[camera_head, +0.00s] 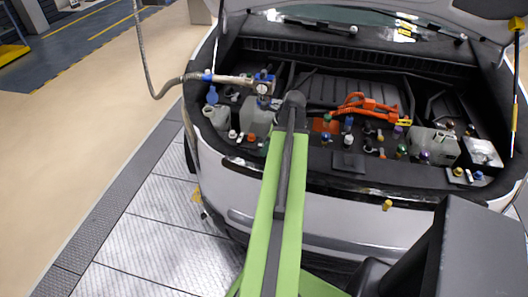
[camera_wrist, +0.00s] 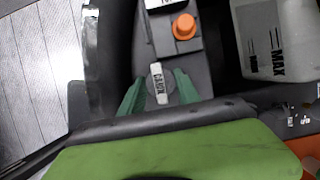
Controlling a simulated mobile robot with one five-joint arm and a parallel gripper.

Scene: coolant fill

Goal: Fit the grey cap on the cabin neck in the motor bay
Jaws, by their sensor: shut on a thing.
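In the wrist view, the two green fingers of my gripper (camera_wrist: 160,77) are shut on the grey cap (camera_wrist: 158,84), one on each side of its white bar marked CABIN. The cap is over a dark grey ledge beside an orange cap; I cannot tell whether it touches the ledge. In the head view, my green arm reaches into the motor bay (camera_head: 325,85) and hides my gripper. I cannot pick out the cabin neck for certain among the bay's necks and caps.
A translucent tank marked MAX (camera_wrist: 278,45) stands right of my gripper. The orange cap (camera_wrist: 184,26) is just ahead on the ledge. An orange cable (camera_head: 368,107), a hose nozzle (camera_head: 235,79) and several coloured caps crowd the bay. The raised hood hangs above.

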